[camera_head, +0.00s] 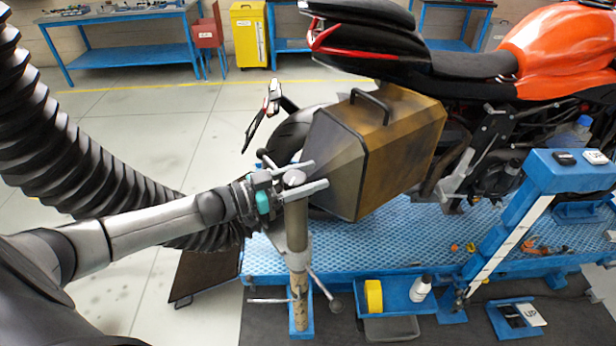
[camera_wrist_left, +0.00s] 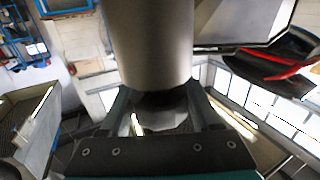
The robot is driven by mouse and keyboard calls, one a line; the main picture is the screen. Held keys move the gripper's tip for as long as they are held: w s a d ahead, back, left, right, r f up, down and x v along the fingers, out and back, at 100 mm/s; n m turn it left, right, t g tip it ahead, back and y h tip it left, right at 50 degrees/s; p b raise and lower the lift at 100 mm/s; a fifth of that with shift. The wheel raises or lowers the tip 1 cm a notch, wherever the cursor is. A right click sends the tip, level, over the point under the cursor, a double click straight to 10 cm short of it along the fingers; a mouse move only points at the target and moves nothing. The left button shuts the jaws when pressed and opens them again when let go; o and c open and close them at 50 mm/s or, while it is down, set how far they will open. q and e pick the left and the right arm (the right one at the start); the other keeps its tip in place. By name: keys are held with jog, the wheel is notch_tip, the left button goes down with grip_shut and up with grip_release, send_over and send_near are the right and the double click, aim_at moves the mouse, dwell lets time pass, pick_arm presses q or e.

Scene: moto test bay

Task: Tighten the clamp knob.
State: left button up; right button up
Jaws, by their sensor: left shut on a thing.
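My left gripper (camera_head: 319,175) reaches in from the left, with one finger on each side of the round grey top of an upright post (camera_head: 297,229). It is shut on this top. In the left wrist view the post is a wide grey cylinder (camera_wrist_left: 155,45) between the fingers (camera_wrist_left: 158,104), with a dark part close to the palm. Lower on the post is a lever with a dark round knob (camera_head: 335,305), and a thin crossbar (camera_head: 273,300). I cannot tell for sure which part is the clamp knob. My right gripper is out of view.
An orange motorcycle (camera_head: 553,45) with a brown side case (camera_head: 412,137) stands just right of the post, above a blue lift platform (camera_head: 390,232). A blue tray (camera_head: 401,297) holds a yellow roll (camera_head: 373,297) and a white bottle (camera_head: 421,288).

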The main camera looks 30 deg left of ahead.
pick_arm(q)
jog(key=o, duration=1.4)
jog(key=shift+c, duration=0.2)
jog(key=v, duration=1.5)
jog(key=shift+p, duration=0.3)
jog(key=shift+s, duration=0.15)
